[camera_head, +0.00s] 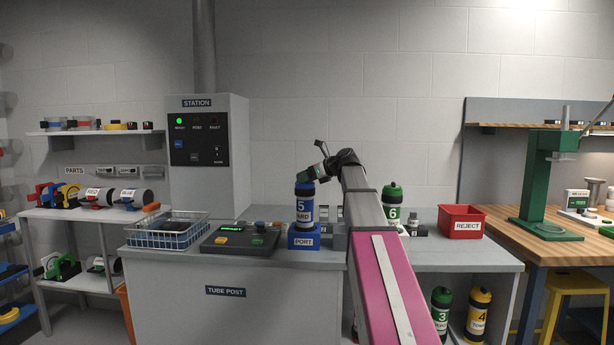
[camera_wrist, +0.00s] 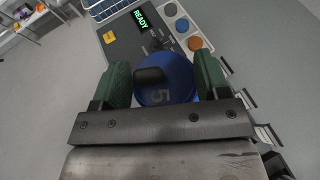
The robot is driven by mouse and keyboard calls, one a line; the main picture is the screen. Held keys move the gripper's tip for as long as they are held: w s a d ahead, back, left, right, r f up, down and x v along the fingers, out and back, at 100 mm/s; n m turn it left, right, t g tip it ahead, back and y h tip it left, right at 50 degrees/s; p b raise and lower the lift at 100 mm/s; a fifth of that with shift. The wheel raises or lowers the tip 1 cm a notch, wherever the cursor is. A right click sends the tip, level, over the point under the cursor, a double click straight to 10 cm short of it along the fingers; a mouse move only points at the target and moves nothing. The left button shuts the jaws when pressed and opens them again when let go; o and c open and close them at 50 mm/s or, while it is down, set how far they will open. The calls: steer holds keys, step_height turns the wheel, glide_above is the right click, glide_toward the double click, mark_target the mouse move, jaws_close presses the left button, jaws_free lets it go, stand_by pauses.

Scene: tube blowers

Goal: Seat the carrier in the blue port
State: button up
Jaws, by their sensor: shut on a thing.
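The blue carrier (camera_head: 304,206), marked 5, stands upright at the blue port (camera_head: 304,238) on the grey counter. Its lower end meets the top of the port block; I cannot tell how deep it sits. My gripper (camera_wrist: 164,80) is shut on the carrier, with a green finger pad on each side of its round blue top (camera_wrist: 168,84). In the head view my gripper comes in from the upper right at the carrier's top. The port is hidden below the carrier in the wrist view.
A control panel (camera_head: 240,239) with a READY display sits left of the port, beside a wire basket (camera_head: 168,232). The station cabinet (camera_head: 209,150) shows a green light. A green carrier (camera_head: 393,204), marked 6, and a red reject bin (camera_head: 461,222) stand to the right.

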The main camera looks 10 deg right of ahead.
steer(key=o, duration=1.3)
steer(key=shift+o, duration=0.2)
steer(key=shift+r, duration=0.1)
steer(key=shift+r, duration=0.25)
steer(key=v, duration=1.2)
steer(key=shift+r, duration=0.35)
